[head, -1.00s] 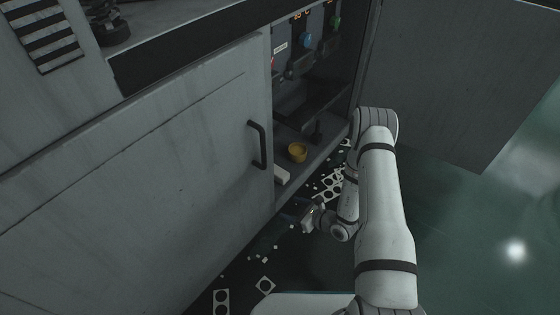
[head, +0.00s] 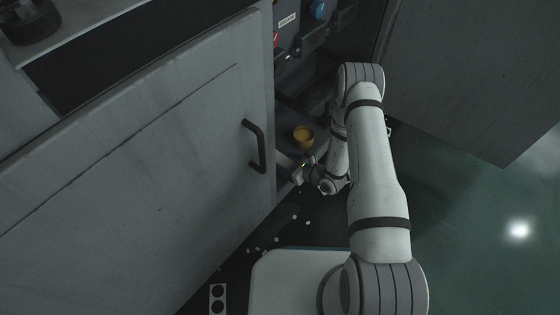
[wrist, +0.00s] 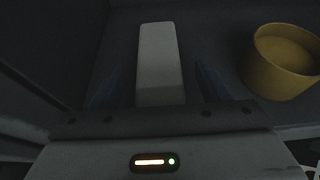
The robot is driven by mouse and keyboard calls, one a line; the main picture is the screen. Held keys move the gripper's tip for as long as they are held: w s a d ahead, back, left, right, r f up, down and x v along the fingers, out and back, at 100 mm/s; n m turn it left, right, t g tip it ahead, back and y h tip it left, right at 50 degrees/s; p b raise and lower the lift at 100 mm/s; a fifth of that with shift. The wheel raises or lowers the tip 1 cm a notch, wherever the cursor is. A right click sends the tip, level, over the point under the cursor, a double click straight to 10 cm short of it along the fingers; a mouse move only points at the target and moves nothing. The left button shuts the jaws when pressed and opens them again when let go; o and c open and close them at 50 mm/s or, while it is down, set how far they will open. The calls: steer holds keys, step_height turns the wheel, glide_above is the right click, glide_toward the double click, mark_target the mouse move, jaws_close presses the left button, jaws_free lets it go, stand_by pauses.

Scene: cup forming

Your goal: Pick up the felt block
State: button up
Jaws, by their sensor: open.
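The felt block, a pale oblong block (wrist: 160,60), lies on the dark cabinet floor in the wrist view, its long side pointing away from me. Its end shows in the head view (head: 285,161), partly hidden by my gripper. My gripper (wrist: 158,80) is open, with one dark bluish finger on each side of the block and a gap showing on both sides. I cannot tell how far down the fingers reach along it. In the head view my gripper (head: 300,172) is at the cabinet opening.
A yellow cup (wrist: 283,62) stands close to the right of my gripper, also seen in the head view (head: 303,137). The grey cabinet door (head: 150,180) with a dark handle (head: 255,147) is on the left. White scraps litter the floor below.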

steer(key=shift+b+x, duration=0.35)
steer(key=shift+x, duration=1.05)
steer(key=shift+c, duration=0.3)
steer(key=shift+s, duration=0.1)
steer(key=c, duration=1)
